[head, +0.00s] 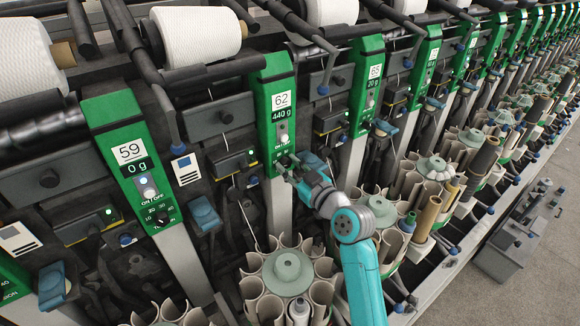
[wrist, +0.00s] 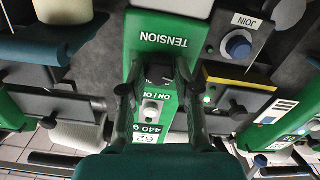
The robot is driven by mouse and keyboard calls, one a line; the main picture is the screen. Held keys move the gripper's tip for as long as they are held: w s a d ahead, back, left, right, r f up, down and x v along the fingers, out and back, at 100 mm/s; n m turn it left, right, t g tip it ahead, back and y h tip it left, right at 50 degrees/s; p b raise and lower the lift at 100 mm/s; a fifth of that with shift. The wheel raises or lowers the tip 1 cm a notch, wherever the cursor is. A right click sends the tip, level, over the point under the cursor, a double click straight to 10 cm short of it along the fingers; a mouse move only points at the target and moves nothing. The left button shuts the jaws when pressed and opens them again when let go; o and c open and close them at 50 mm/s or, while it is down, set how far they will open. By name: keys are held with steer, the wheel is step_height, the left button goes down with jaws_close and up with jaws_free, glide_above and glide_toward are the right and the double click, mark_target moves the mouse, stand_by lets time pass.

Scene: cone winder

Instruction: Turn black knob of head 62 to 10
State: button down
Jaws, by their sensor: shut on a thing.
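Head 62 is a green panel (head: 271,78) in the middle of the head view, with a "62" label, a 440 g display (head: 281,115) and an ON/OFF button. My gripper (head: 286,161) reaches its lower part and hides the knob and scale there. In the wrist view the panel is upside down, with TENSION lettering (wrist: 165,41) above and the "62" label below. The black knob (wrist: 158,74) sits between the fingers of my gripper (wrist: 155,82), which is shut on it. The scale numbers around the knob and its pointer cannot be read.
Head 59 (head: 130,150) stands to the left, showing 0 g, its knob and scale uncovered. Head 65 (head: 371,85) stands to the right, showing 20 g. A round magazine of tubes (head: 288,268) lies below my gripper. A blue JOIN button (wrist: 238,45) is beside the panel.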

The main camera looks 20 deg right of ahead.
steer(key=c, duration=0.8)
jaws_free()
steer(key=shift+c, duration=0.2)
steer(key=v, duration=0.7)
steer(key=shift+s, duration=0.2)
steer(key=shift+s, duration=0.1)
